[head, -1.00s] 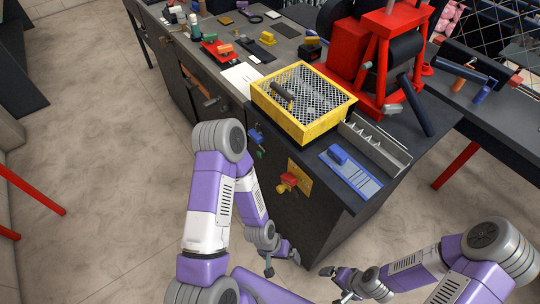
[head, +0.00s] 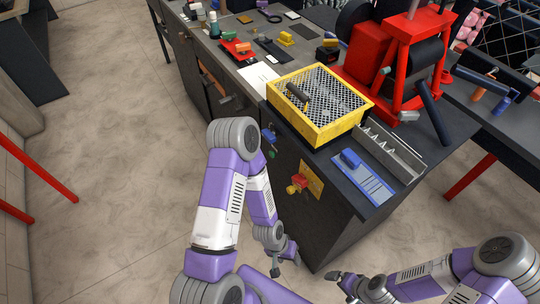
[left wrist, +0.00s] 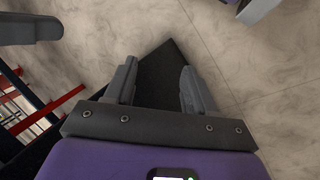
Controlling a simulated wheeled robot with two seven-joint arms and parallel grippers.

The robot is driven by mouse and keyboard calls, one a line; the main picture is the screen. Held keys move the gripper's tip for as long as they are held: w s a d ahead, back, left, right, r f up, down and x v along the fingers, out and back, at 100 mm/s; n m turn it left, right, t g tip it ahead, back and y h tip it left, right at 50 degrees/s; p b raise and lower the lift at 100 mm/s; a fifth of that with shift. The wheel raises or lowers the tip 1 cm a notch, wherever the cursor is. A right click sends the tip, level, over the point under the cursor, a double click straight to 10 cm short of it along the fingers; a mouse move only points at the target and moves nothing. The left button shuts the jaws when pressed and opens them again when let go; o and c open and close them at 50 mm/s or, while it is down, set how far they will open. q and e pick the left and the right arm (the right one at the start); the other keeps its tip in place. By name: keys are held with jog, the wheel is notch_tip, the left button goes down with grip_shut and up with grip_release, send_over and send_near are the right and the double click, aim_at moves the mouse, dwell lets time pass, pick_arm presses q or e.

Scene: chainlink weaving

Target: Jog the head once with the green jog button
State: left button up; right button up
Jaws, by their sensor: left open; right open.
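A small green part (head: 272,154) shows below a blue fitting (head: 268,135) on the cabinet's front face; it may be the green jog button, but it is too small to be sure. My left gripper (head: 286,264) is low in front of the cabinet, below and apart from the green part. In the left wrist view my left gripper (left wrist: 158,88) is open, with nothing between its fingers but a dark shape and the floor beyond. My right gripper (head: 338,280) is open and empty over the floor, to the right of the left one.
A red knob on a yellow plate (head: 313,180) is on the cabinet face. On the cabinet top (head: 333,158) are a yellow mesh-topped box (head: 315,135), a blue tray (head: 372,182) and a grey slotted rack (head: 392,150). A red machine (head: 368,68) stands behind.

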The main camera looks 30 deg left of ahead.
pick_arm(q)
grip_shut()
dwell(1.0)
